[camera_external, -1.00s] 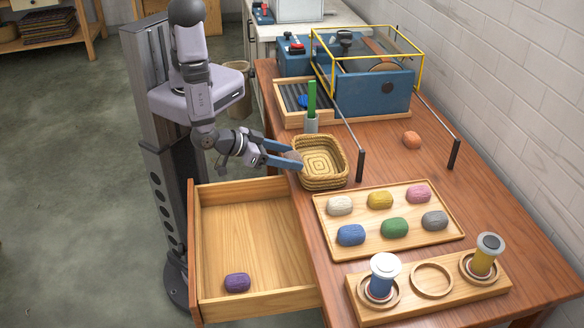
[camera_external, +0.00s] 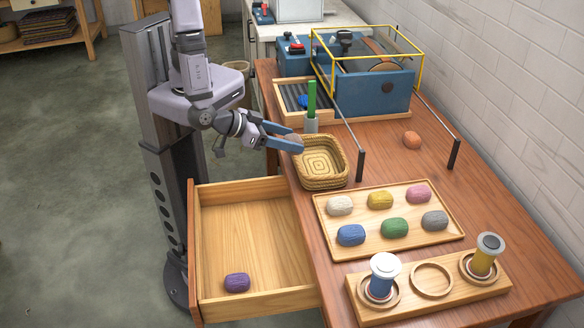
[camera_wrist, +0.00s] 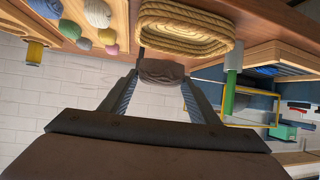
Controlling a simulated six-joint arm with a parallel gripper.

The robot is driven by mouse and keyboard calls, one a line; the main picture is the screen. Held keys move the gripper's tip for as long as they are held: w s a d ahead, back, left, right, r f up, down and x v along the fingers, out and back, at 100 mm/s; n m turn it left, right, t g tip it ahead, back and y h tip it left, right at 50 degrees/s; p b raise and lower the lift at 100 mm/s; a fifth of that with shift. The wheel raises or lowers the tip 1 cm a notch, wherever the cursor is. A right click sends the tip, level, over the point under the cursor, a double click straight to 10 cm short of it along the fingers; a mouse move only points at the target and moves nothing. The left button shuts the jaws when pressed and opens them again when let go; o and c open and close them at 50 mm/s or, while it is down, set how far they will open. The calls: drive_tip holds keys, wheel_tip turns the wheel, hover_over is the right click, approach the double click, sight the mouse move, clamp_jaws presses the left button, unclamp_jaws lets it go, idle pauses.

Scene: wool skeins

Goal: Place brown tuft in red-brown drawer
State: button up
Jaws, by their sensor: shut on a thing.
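My gripper (camera_external: 292,141) is shut on a brown tuft (camera_external: 291,138), held beside the upper left rim of the woven basket. In the wrist view the brown tuft (camera_wrist: 161,72) sits between my fingertips, in front of the basket (camera_wrist: 185,30). The red-brown drawer (camera_external: 225,205) is pulled out at the table's left side, below and left of my gripper. A purple skein (camera_external: 237,282) lies in its near left corner; the rest of its floor is bare.
The woven basket (camera_external: 346,176) is empty. A tray (camera_external: 450,238) with several coloured skeins and a spool rack (camera_external: 450,296) stand to the right. A green stick (camera_external: 311,97) stands upright in a holder close behind my gripper.

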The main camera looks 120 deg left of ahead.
drive_tip(key=shift+r, duration=0.8)
drive_tip(key=shift+w+a+r, duration=0.1)
drive_tip(key=shift+a+r, duration=0.05)
drive_tip(key=shift+r, duration=0.15)
drive_tip(key=w+a+f+b, duration=0.1)
drive_tip(key=w+a+b, duration=0.1)
drive_tip(key=w+a, duration=0.4)
drive_tip(key=m+b, duration=0.1)
drive_tip(key=b, duration=0.4)
hover_over(363, 144)
wheel_tip(363, 144, down, 3)
drive_tip(key=shift+t+h, duration=0.3)
drive_tip(key=shift+t, duration=0.1)
drive_tip(key=shift+a+f, duration=0.1)
drive_tip(key=shift+f, duration=5.4)
